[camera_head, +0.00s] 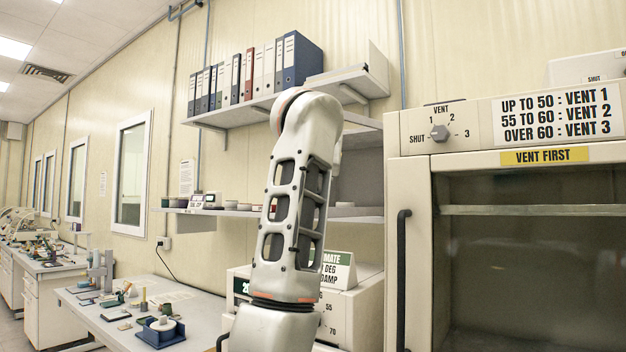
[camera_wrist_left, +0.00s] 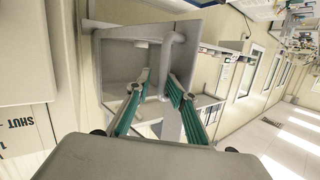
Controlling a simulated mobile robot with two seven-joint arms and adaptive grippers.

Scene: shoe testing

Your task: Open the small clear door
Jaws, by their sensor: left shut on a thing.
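My left gripper (camera_wrist_left: 160,82) shows in the left wrist view, with its two green-lined fingers closed in on a grey bar handle (camera_wrist_left: 170,58). The handle stands in front of a grey framed box front (camera_wrist_left: 125,62). I take this for the small clear door, but its panel is hard to make out and I cannot tell how far it is open. In the head view my left arm rises in the middle, and its gripper is hidden behind the arm links. My right gripper is in neither view.
A large cabinet (camera_head: 408,210) with a glass front, black handle (camera_head: 403,275) and vent knob (camera_head: 440,134) stands at right. A shelf of binders (camera_head: 303,60) hangs behind the arm. A box marked in degrees (camera_head: 345,305) sits below. A bench (camera_head: 110,335) with small parts is at left.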

